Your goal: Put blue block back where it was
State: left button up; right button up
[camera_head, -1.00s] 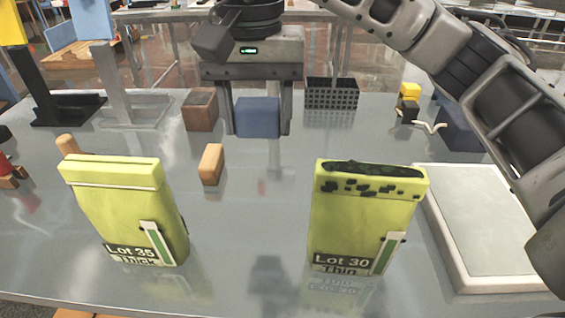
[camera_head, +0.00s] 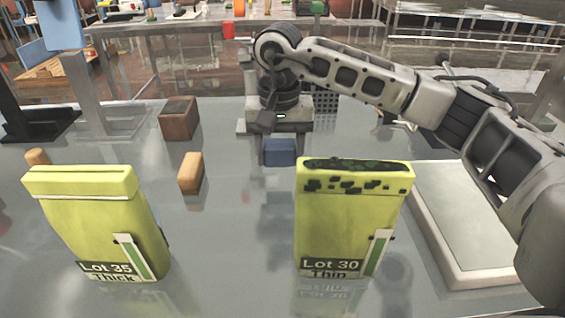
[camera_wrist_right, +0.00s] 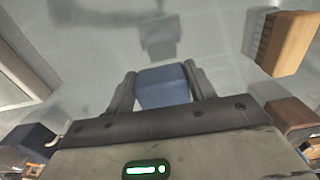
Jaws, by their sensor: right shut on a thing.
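The blue block (camera_head: 279,152) is between the fingers of my right gripper (camera_head: 279,150), beyond the Lot 30 bag in the head view. In the right wrist view the same block (camera_wrist_right: 163,86) sits between the two dark fingers (camera_wrist_right: 163,88), which are shut on it. A reflection shows on the table in front of it; I cannot tell its exact height above the surface. My left gripper is not in view.
Two yellow bags, Lot 35 (camera_head: 98,225) and Lot 30 (camera_head: 348,225), stand at the front. A light wooden block (camera_head: 191,173) and a brown block (camera_head: 179,119) are left of the gripper. A white-rimmed tray (camera_head: 455,280) lies at right. The table's middle is clear.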

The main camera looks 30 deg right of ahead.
aim_at(282, 166)
jog(key=shift+w+d+f, duration=0.25)
jog(key=shift+d+f, duration=0.1)
jog(key=shift+f, duration=0.2)
notch_tip(282, 166, down, 3)
jog(key=shift+w+d+f+p, duration=0.1)
jog(key=shift+d+p, duration=0.05)
jog(key=shift+p, duration=0.4)
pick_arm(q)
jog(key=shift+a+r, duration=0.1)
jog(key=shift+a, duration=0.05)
pick_arm(e)
jog(key=shift+f, duration=0.1)
jog(key=shift+f, duration=0.1)
jog(key=shift+f+b, duration=0.15)
jog(key=shift+b, duration=0.2)
jog(key=o, duration=1)
